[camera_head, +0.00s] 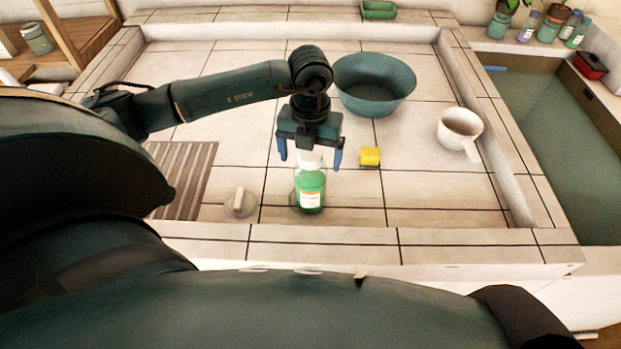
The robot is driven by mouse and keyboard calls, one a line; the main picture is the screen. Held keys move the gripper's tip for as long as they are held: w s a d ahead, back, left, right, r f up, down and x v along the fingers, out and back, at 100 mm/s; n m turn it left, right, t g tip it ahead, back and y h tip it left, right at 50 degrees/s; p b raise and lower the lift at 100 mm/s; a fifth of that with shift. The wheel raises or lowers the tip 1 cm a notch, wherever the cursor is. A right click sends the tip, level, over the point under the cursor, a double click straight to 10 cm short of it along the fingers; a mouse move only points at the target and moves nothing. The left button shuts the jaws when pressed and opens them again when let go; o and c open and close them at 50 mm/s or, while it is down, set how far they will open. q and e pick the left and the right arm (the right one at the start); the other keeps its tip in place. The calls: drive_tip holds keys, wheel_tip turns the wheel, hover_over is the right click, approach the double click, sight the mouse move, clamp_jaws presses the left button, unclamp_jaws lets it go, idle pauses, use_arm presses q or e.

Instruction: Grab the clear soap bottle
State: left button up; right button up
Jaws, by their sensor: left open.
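The clear soap bottle (310,188) stands upright near the front edge of the tiled basin. It has green liquid, a pale label and a white top. My left gripper (310,160) points down over it, with its blue fingers apart on either side of the bottle's white top. The fingers look clear of the bottle, though I cannot tell the exact depth. My right gripper does not show.
A yellow sponge (370,156) lies right of the bottle, and a soap dish (240,203) is to its left. A green bowl (374,84) stands behind, a white mug (460,131) at right. A slatted mat (180,180) lies left. The basin's raised rim (330,247) runs along the front.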

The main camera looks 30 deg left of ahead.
use_arm(q)
drive_tip(key=shift+f, duration=1.5)
drive_tip(key=shift+c, duration=0.3)
drive_tip(key=shift+r, duration=0.1)
drive_tip(key=c, duration=1.7)
